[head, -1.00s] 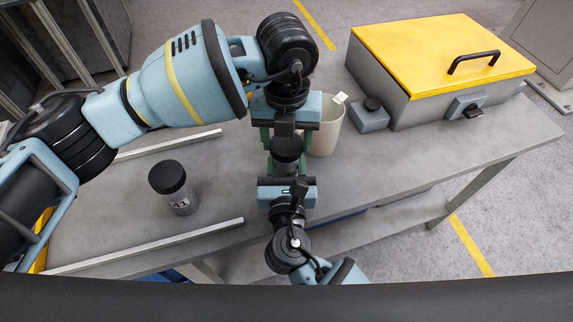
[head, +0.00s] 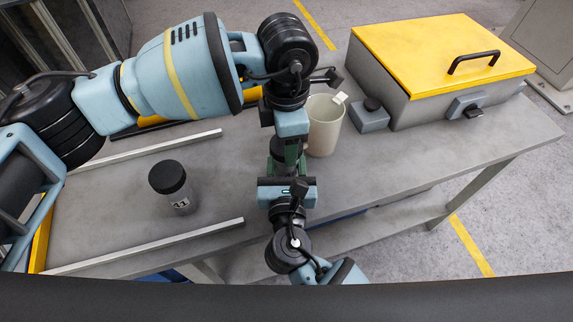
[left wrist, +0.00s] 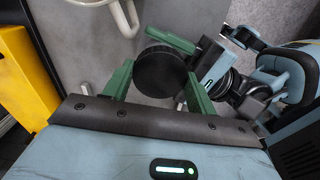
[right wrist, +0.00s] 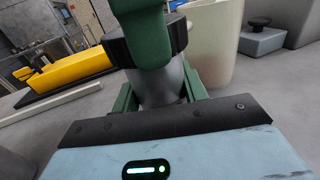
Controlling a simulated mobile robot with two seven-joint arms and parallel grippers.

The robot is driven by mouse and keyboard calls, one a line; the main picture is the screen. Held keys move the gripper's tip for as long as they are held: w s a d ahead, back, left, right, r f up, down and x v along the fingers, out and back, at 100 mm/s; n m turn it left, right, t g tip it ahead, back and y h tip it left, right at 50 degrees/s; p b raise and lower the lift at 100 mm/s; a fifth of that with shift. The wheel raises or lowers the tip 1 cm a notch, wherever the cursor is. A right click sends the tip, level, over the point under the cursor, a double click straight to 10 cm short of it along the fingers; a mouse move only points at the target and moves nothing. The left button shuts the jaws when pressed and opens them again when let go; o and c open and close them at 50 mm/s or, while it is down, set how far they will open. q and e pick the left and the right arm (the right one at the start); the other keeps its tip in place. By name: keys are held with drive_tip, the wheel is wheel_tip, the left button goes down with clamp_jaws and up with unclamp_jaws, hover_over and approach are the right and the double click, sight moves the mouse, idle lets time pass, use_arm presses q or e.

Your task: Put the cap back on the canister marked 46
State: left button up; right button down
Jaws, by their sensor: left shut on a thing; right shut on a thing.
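A grey canister (right wrist: 158,88) stands between the green fingers of my right gripper (head: 284,172), which is shut on its body. A black cap (left wrist: 160,72) is at the canister's top, between the green fingers of my left gripper (left wrist: 150,76), which is shut on it from above. The cap also shows in the right wrist view (right wrist: 115,50), partly behind a green finger. I cannot tell how tightly the cap sits. No number shows on this canister. Another canister (head: 181,203), marked 11, stands to the left with a black cap (head: 167,177) on it.
A grey box with a yellow lid (head: 440,50) and a small knobbed block (head: 368,118) are at right. Light rails (head: 150,247) lie on the table, whose right front is clear.

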use_arm(q)
drive_tip(key=m, duration=0.6)
drive_tip(key=o, duration=1.2)
drive_tip(key=shift+c, duration=0.2)
wheel_tip(320, 180, up, 12)
use_arm(e)
drive_tip(key=c, duration=0.7)
unclamp_jaws()
